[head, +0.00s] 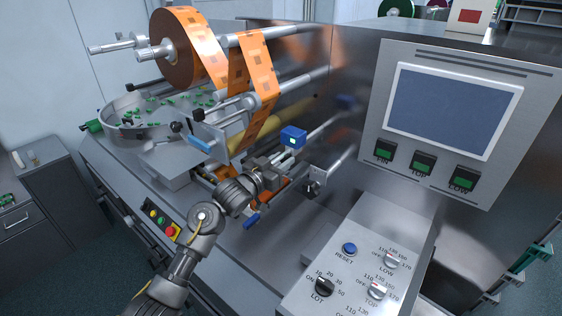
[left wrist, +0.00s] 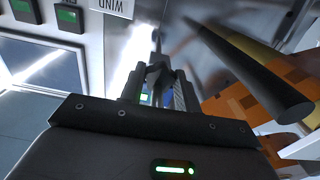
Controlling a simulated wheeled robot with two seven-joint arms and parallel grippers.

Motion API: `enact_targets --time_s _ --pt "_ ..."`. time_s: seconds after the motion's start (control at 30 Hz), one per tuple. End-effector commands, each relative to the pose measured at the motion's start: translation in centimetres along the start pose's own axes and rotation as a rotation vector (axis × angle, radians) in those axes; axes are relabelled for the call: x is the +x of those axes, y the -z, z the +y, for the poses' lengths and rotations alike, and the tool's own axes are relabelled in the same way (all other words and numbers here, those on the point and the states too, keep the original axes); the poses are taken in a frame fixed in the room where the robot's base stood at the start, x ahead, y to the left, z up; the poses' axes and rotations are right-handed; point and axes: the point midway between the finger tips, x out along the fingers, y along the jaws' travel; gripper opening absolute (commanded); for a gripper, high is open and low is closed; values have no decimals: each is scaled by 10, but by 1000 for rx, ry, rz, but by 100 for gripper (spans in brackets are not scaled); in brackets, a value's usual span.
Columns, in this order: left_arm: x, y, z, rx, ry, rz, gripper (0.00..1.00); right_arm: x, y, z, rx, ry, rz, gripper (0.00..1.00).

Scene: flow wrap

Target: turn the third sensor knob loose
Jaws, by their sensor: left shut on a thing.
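A blue sensor (head: 293,137) with a small pale screen sits on a steel rail beside the orange film. My left gripper (head: 274,164) is just below and left of it, in front of the film. In the left wrist view the two fingers (left wrist: 158,82) are close together, shut on a small dark part that I take for the sensor knob; the fingers hide most of it. Bits of blue and a green light show behind the fingers. I cannot tell from the markings which knob in the row it is. My right gripper is not in view.
The orange film roll (head: 192,48) and its steel rollers stand above and behind the gripper. A control box (head: 345,275) with dials and a blue reset button is at front right. The display panel (head: 452,108) is at right. A bowl (head: 150,108) with green pieces is at left.

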Motion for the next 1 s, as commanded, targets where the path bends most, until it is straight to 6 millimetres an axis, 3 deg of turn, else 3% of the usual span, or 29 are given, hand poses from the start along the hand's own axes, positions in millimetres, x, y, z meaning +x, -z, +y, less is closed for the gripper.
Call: enact_targets --time_s 0.6,1.0 --pt "0 0 1 -424 1 0 9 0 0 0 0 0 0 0" --pt "0 0 0 -554 1 0 9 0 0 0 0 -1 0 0"
